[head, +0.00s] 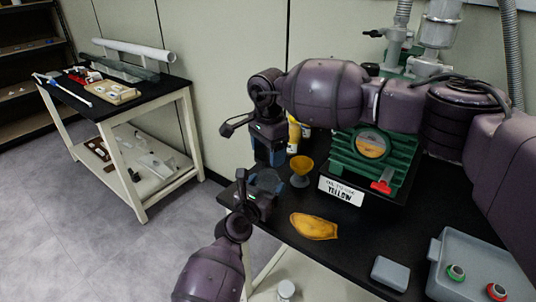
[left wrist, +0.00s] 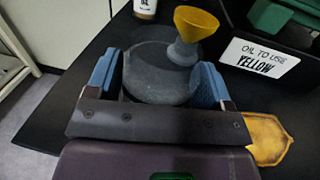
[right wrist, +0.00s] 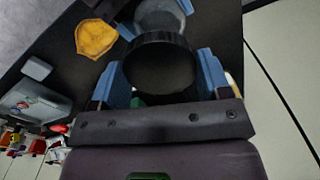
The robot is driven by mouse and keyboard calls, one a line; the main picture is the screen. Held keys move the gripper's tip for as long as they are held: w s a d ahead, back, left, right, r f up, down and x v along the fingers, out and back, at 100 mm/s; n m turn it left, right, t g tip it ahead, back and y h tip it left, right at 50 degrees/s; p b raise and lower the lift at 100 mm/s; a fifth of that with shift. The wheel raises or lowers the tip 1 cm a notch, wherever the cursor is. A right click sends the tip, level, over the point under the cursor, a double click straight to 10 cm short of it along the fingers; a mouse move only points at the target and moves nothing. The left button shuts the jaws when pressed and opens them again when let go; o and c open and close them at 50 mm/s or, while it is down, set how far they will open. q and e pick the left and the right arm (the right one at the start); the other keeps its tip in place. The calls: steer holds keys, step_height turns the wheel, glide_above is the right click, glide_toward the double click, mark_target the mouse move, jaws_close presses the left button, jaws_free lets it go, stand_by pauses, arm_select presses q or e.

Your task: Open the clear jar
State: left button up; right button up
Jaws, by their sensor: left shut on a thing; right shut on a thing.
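The clear jar (head: 267,181) is at the left edge of the black table. It shows as a grey, see-through round body in the left wrist view (left wrist: 160,78). My left gripper (head: 264,188) is shut on the jar, with a blue finger on each side. My right gripper (head: 269,153) is above it, shut on a dark round lid (right wrist: 160,68). In the right wrist view the lid overlaps part of the jar (right wrist: 160,17). The left wrist view shows no dark lid on the jar, and the lid appears apart from it.
A yellow funnel (head: 302,165) stands close to the jar. A yellow piece (head: 313,227) lies in front. A green machine (head: 375,160) sits in a dark tray with a label. A grey block (head: 390,272) and grey tray (head: 440,253) are at the right.

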mark_target(268, 154)
arm_select(q)
steer(key=o, duration=1.7)
steer(key=shift+s, duration=0.1)
arm_select(e)
steer(key=shift+t, duration=0.3)
step_height(268, 154, up, 5)
steer(key=shift+s+f+p, duration=0.1)
steer(key=shift+s+p, duration=0.05)
steer(key=shift+p, duration=0.8)
arm_select(q)
steer(key=shift+v, duration=5.95)
arm_select(e)
steer(key=shift+r, duration=0.2)
